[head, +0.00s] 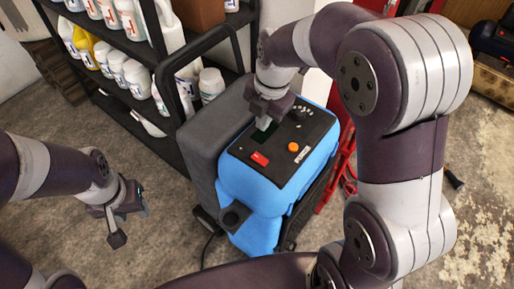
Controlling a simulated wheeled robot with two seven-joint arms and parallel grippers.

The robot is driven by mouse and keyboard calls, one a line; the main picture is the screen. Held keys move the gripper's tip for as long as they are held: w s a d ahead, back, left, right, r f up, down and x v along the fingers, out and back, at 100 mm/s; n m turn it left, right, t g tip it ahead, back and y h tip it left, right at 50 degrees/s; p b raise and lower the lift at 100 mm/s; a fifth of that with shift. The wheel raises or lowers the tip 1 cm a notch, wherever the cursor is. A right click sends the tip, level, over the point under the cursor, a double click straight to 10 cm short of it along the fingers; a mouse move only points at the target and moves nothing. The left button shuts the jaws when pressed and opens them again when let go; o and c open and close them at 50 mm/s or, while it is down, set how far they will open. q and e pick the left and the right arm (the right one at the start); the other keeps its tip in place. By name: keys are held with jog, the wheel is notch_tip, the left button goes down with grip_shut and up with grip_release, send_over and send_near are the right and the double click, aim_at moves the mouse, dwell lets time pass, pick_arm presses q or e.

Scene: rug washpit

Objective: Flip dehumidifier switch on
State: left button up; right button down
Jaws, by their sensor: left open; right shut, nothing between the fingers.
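The blue dehumidifier (256,215) stands on the floor in the middle of the head view. Its black top panel (285,157) carries a red switch (260,159), an orange button (293,147) and a dark knob. I cannot tell from here whether the switch is on or off. My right gripper (263,123) is shut and empty, pointing down at the far part of the panel, beyond the red switch. I cannot tell whether it touches the panel. My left gripper (125,222) is open and empty, to the left of the dehumidifier and apart from it.
A black shelf rack (172,125) with several white bottles and jugs stands behind and left. A red metal frame (345,155) is close on the right. A yellowish case (497,84) lies at far right. Bare concrete floor is free at left.

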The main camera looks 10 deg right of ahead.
aim_at(256, 156)
jog(key=f, duration=0.4)
jog(key=w+f, duration=0.1)
jog(key=f, duration=0.4)
jog(key=a+f, duration=0.1)
jog(key=f, duration=0.3)
jog(key=shift+w+a+f+b, duration=0.1)
jog(key=shift+w+f+b, duration=0.1)
jog(key=shift+b, duration=0.15)
jog(key=shift+a+r+p, duration=0.1)
jog(key=shift+r+p, duration=0.05)
jog(key=shift+p, duration=0.7)
jog(key=shift+w+f+b, duration=0.1)
jog(key=shift+f+b, duration=0.25)
jog(key=shift+b, duration=0.05)
jog(key=shift+s+d+r, duration=0.2)
jog(key=shift+s+d, duration=0.35)
jog(key=shift+s, duration=0.1)
